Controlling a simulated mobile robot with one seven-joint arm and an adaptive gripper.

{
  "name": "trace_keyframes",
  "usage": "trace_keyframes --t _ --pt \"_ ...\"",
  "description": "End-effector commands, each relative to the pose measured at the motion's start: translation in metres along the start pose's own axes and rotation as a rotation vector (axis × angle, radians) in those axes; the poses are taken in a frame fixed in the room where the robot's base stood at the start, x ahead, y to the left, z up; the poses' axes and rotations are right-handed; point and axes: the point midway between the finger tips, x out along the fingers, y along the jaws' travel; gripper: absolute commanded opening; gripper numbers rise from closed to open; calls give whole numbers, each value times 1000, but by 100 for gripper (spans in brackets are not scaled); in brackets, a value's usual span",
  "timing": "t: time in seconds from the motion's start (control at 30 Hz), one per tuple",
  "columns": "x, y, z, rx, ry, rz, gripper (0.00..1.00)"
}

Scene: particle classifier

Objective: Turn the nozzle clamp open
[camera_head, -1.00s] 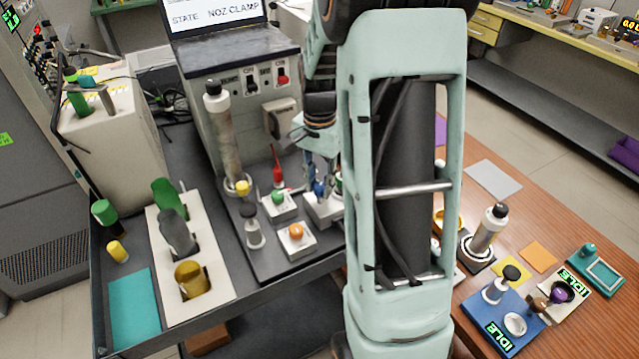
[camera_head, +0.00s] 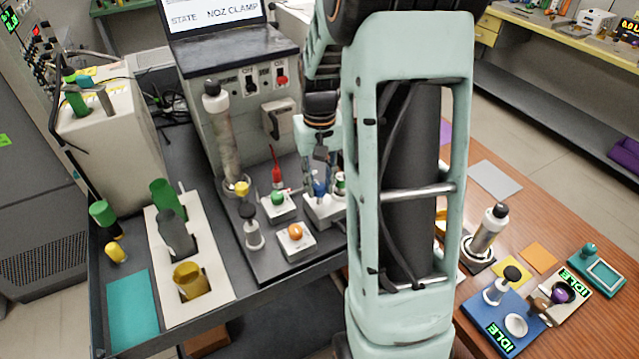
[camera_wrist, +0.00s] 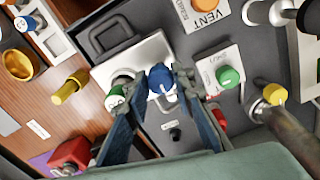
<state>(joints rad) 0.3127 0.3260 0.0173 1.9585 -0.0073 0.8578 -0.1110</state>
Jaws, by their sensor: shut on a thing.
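A blue knob (camera_wrist: 161,80) stands on a white block (camera_wrist: 150,55) in the wrist view, next to a green-and-white knob (camera_wrist: 116,98). My gripper (camera_wrist: 160,92) is shut on the blue knob, one fingertip at each side of it. In the head view the blue knob (camera_head: 320,188) is partly hidden by my gripper (camera_head: 321,180), which reaches down from above. The clamp itself cannot be made out. A screen (camera_head: 215,14) on the machine reads "STATE NOZ CLAMP".
A green button (camera_head: 278,198) with a red lever beside it and an orange vent button (camera_head: 296,232) stand close by. A tall grey cylinder (camera_head: 225,140) rises to the left. My arm hides the area right of the knob.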

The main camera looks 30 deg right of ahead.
Motion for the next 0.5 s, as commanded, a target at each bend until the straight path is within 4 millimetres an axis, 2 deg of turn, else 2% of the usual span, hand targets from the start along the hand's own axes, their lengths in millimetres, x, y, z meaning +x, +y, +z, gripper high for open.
trace_keyframes --t 0.5 --pt "-1 0 -1 -76 4 1 0"
